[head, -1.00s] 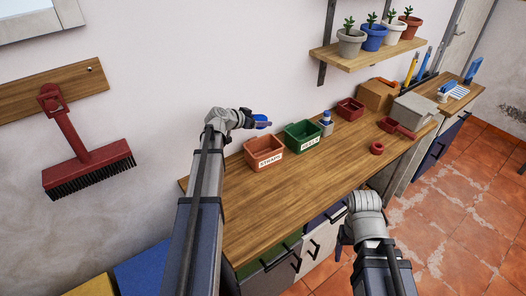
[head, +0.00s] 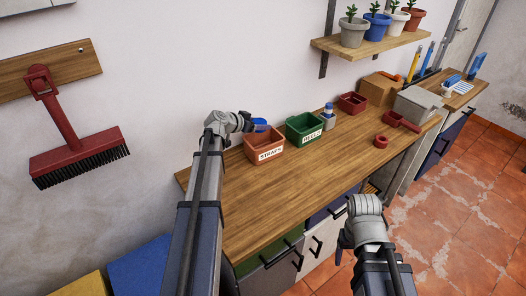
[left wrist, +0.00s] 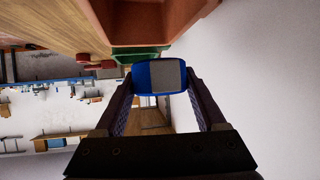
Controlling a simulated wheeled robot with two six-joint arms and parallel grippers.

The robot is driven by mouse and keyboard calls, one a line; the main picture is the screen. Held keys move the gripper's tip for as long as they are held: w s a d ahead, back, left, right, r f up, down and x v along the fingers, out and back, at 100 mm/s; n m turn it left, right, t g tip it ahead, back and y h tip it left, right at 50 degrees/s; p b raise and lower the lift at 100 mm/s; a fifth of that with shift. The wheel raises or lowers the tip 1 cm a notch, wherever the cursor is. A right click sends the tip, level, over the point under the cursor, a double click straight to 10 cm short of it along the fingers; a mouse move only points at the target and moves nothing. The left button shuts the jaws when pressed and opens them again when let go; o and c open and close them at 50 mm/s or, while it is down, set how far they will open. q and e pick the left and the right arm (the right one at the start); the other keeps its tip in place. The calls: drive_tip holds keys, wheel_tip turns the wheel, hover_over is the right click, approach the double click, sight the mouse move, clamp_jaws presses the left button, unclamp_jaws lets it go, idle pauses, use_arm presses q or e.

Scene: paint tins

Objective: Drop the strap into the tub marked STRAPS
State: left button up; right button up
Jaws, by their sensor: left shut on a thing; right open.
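The strap (head: 261,126) is blue; in the left wrist view it is a blue loop with a grey patch (left wrist: 168,77). My left gripper (left wrist: 162,82) is shut on it. In the head view it holds the strap at the back left rim of the orange-brown tub marked STRAPS (head: 254,151). The tub's wall also shows at the top of the left wrist view (left wrist: 105,20). I cannot tell whether the strap is over the tub's opening. My right gripper (head: 341,246) is open and empty, in front of the bench, its fingers partly hidden.
A green labelled tub (head: 291,133) stands right of the STRAPS tub on the wooden bench (head: 300,182). A small blue-topped bottle (head: 328,110), a red tub (head: 352,103) and a red ring (head: 381,141) are further right. The bench's front middle is clear.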

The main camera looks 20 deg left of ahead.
use_arm(q)
drive_tip(key=o, duration=1.4)
drive_tip(key=shift+s, duration=0.1)
drive_tip(key=p+v, duration=0.3)
drive_tip(key=v, duration=0.4)
drive_tip(key=shift+s+a+r+p, duration=0.15)
drive_tip(key=shift+s+p, duration=0.1)
drive_tip(key=shift+p, duration=0.15)
drive_tip(key=shift+w, duration=0.1)
